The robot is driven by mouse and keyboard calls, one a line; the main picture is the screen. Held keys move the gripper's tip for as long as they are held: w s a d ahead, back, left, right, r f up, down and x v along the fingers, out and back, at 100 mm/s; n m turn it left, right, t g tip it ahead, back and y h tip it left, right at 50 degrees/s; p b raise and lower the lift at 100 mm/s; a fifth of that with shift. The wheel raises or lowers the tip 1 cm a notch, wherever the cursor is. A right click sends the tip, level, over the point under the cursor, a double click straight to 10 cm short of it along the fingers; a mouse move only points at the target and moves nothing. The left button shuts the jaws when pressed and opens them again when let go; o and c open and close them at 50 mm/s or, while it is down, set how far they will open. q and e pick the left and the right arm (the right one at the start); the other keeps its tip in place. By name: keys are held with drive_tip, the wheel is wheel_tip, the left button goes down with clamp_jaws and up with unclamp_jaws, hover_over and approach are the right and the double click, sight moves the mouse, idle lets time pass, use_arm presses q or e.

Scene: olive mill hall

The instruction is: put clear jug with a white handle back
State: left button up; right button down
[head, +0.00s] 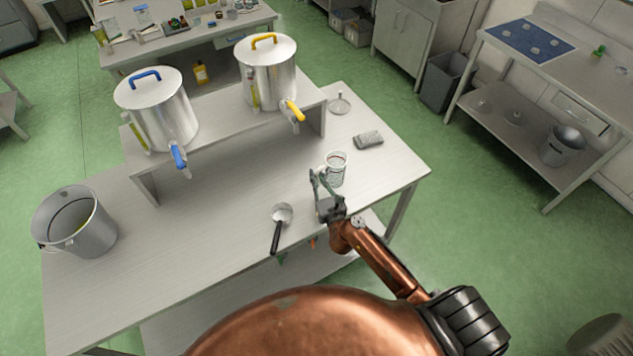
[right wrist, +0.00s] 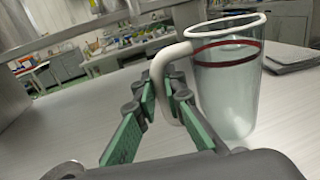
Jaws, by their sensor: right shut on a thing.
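The clear jug (head: 337,170) has a white rim, a white handle and a dark red band near its top. It is upright at the right part of the steel table (head: 230,240). In the right wrist view the jug (right wrist: 225,90) fills the right side. My right gripper (head: 321,186) is shut on the jug's white handle (right wrist: 158,75), with its green finger pads on either side. I cannot tell whether the jug's base touches the table. My left gripper is not in view.
Two steel tanks with a blue tap (head: 178,156) and a yellow tap (head: 294,111) stand on a raised shelf (head: 210,118). A black-handled ladle (head: 280,222), a grey block (head: 368,140), a small round stand (head: 340,105) and a bucket (head: 75,225) are on the table.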

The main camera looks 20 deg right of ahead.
drive_tip(key=shift+s+f, duration=0.1)
drive_tip(key=shift+f, duration=1.25)
drive_tip(key=c, duration=2)
unclamp_jaws()
drive_tip(key=shift+b, duration=0.3)
drive_tip(key=s, duration=0.4)
drive_tip(key=s+a, duration=0.1)
drive_tip(key=s, duration=0.7)
drive_tip(key=shift+a+b, duration=0.25)
drive_tip(key=shift+b, duration=0.1)
